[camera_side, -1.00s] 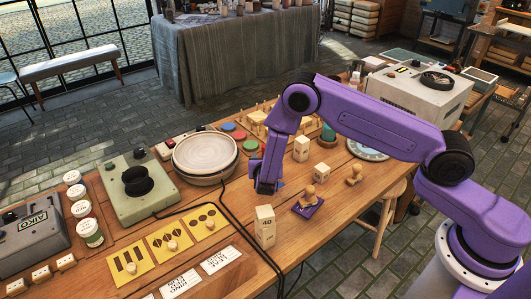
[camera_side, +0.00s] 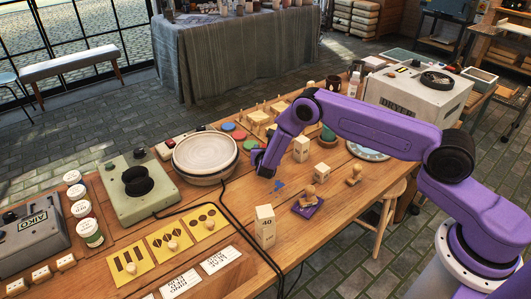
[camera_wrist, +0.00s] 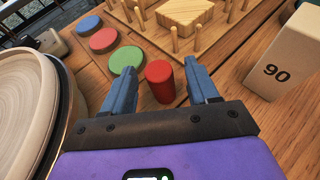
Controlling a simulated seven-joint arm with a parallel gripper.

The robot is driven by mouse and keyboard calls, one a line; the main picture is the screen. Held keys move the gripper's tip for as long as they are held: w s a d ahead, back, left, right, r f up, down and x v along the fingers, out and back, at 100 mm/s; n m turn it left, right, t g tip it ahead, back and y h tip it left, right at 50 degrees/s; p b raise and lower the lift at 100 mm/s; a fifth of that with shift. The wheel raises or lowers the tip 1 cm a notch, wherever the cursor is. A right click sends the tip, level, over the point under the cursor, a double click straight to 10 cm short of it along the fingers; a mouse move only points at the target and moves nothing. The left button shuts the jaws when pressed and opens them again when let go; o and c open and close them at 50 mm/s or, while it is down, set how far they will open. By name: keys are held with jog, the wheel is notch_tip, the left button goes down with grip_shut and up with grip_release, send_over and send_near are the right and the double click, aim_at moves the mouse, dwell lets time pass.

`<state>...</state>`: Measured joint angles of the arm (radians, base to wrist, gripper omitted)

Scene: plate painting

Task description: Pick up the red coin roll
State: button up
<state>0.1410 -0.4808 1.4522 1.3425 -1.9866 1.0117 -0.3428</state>
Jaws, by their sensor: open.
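The red coin roll (camera_wrist: 160,84) is a short red cylinder standing upright on the wooden table in the wrist view. It lies between the lines of my two blue fingers, beside a green disc. My gripper (camera_wrist: 159,68) is open with nothing held. How far its fingertips are from the roll in depth is hard to tell. In the side view my gripper (camera_side: 267,168) hangs tilted over the table, right of the round plate. I cannot make out the roll there; it seems hidden behind my gripper.
Green (camera_wrist: 126,59), red (camera_wrist: 103,40) and blue (camera_wrist: 88,25) flat discs lie left of the roll. A pegged wooden board (camera_wrist: 205,38) is behind it. A block marked 90 (camera_wrist: 275,68) stands right. The round plate (camera_wrist: 22,110) is close on the left.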

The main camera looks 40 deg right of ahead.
jog(key=shift+w+d+f, duration=0.2)
jog(key=shift+w+d, duration=0.1)
jog(key=shift+w, duration=0.05)
grip_shut()
jog(key=shift+r, duration=0.1)
